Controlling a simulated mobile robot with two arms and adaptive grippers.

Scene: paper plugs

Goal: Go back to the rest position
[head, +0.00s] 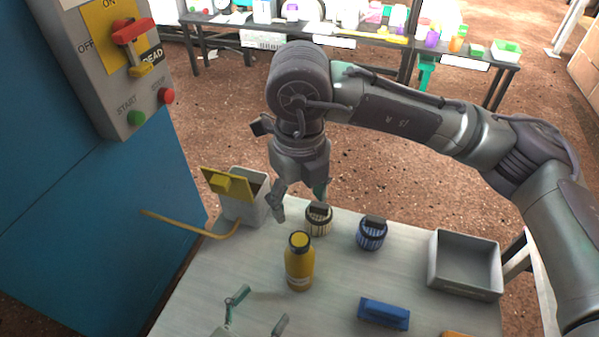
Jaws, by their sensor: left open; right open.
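My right gripper (300,203) hangs open and empty above the far edge of the white table (222,282). Its fingers point down, between a grey bin and a beige-striped round plug. My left gripper (256,314) is at the bottom edge of the head view, open, with nothing seen between its fingers. Only its fingers and a bit of its body show. The beige plug (318,220) and a blue plug (372,234), both with black tops, stand on the table.
A grey bin (241,208) with a yellow flap stands at the table's far left, near a yellow bent bar (190,226). A grey tray (464,288) and a blue block (384,313) are at right. A blue cabinet (90,215) with a switch box (112,75) borders the left.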

